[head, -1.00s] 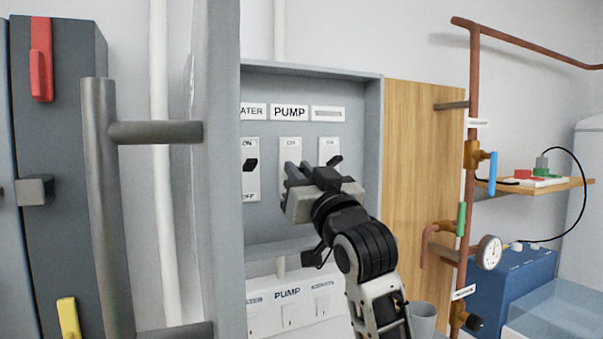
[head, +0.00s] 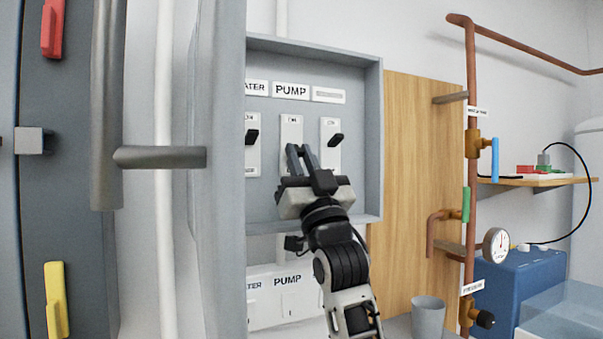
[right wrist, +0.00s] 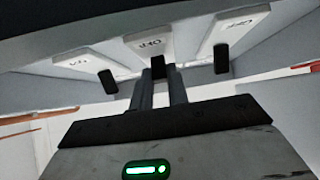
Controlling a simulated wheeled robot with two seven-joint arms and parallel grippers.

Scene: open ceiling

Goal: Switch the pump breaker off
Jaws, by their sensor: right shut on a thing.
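The pump breaker (head: 291,128) is the middle of three white breaker plates inside a grey box, under the PUMP label (head: 290,91). My right gripper (head: 303,155) is at its lower part, fingers angled upward. In the right wrist view its two fingers close around the black pump lever (right wrist: 158,66). The lever is mostly hidden behind the fingers in the head view, so its exact position is hard to tell. The left breaker's black lever (head: 252,136) stands near its ON end. The right breaker's lever (head: 336,139) shows beside my fingers. My left gripper is not in view.
A wooden board (head: 420,180), copper pipes (head: 470,60) and a gauge (head: 496,248) are to the right. A grey cup (head: 428,318) stands below. Lower PUMP panel (head: 288,300) sits beneath the box.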

